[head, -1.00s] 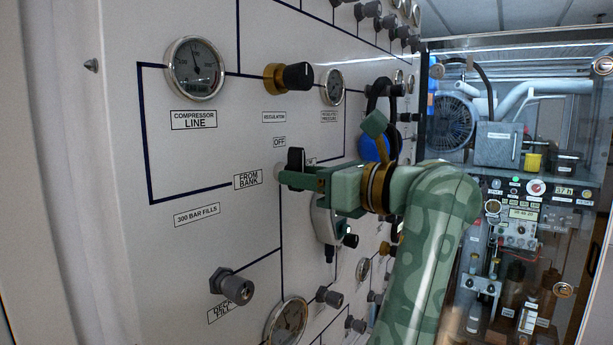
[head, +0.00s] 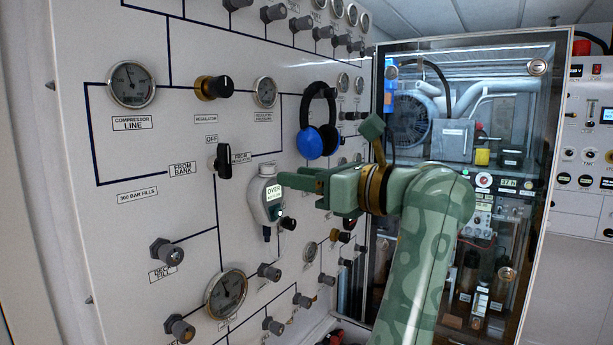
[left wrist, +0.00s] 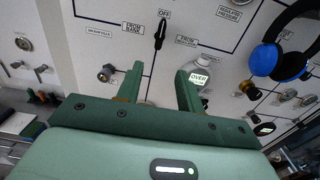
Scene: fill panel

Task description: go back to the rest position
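My green left gripper (head: 308,190) is in front of the white panel (head: 130,225), to the right of the black selector handle (head: 222,160) and apart from it. In the left wrist view its two fingers (left wrist: 160,84) stand apart with nothing between them. The handle also shows there (left wrist: 160,34), beyond the fingers, upright toward the OFF label. A grey handheld meter (head: 266,200) with a lit screen reading OVER hangs on the panel, partly behind the fingertips in the head view. My right gripper is in neither view.
Blue ear defenders (head: 318,141) hang on the panel above the gripper. Several knobs and gauges, such as the lower gauge (head: 226,296), stick out from the panel. A glass-fronted cabinet (head: 545,200) stands behind my arm at the right.

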